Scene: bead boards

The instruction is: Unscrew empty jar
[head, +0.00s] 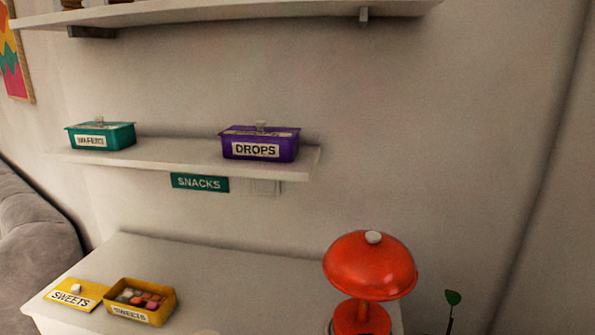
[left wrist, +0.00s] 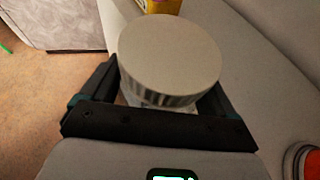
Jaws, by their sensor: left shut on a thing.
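A jar with a broad, pale round lid (left wrist: 170,50) fills the middle of the left wrist view. The ribbed edge of the lid shows, with a little of the clear jar (left wrist: 128,98) below it. My left gripper (left wrist: 167,78) is shut on the jar, with one dark finger on each side. The lid hides most of the jar, so I cannot tell its contents or exactly where the fingers touch. In the head view, a pale curved edge (head: 206,332) at the bottom may be the lid. My right gripper is in neither view.
An open yellow sweets box (head: 141,313) holds several sweets on the white cabinet (head: 215,265), beside its lid (head: 75,294). A red lamp (head: 369,268) stands at the right. Teal (head: 100,136) and purple (head: 259,144) boxes sit on the shelf above.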

